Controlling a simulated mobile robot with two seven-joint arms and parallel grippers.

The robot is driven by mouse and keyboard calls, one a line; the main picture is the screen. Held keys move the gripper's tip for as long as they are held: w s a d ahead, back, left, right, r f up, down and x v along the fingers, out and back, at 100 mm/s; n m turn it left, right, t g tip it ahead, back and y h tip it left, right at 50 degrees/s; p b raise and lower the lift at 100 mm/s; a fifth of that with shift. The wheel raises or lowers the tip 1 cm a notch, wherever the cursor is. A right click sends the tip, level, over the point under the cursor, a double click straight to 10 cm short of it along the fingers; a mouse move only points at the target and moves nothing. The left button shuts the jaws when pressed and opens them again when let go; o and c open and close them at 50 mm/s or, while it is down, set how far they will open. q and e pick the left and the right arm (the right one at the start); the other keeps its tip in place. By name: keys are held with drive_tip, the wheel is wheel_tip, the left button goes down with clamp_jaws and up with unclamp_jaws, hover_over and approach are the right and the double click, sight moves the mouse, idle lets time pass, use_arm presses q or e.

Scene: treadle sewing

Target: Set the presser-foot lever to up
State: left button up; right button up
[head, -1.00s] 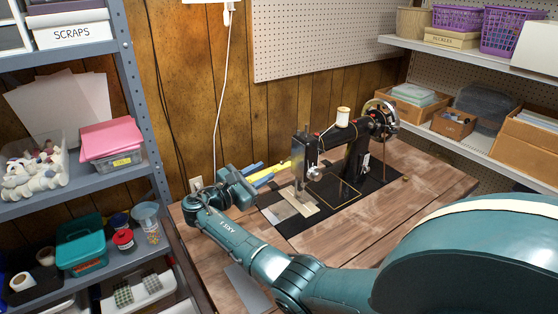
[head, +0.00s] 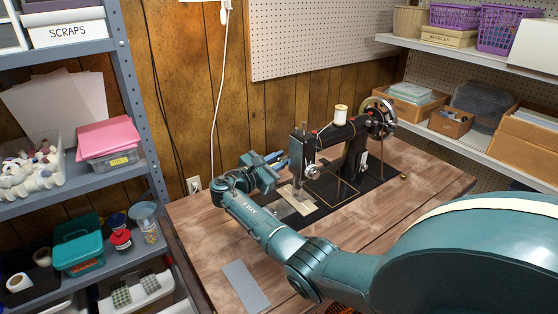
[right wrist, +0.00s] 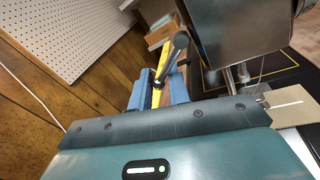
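The black sewing machine (head: 349,151) stands on the table, with its head end (head: 302,150) at the left. My right gripper (head: 278,160) is just left of and behind that head end. In the right wrist view its two blue fingers are apart, with a gap between them (right wrist: 159,92). A short dark rod with a rounded knob, which looks like the presser-foot lever (right wrist: 179,42), stands out beside the machine head (right wrist: 240,30) and runs down toward the gap. I cannot tell whether the fingers touch it, or its setting. My left gripper is not in view.
A light fabric piece (head: 297,199) lies under the needle area. A grey flat piece (head: 246,287) lies at the table's front left. A white thread spool (head: 341,114) tops the machine. Shelves stand left and right; the wooden tabletop (head: 395,200) is clear in front.

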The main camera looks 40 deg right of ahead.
clamp_jaws()
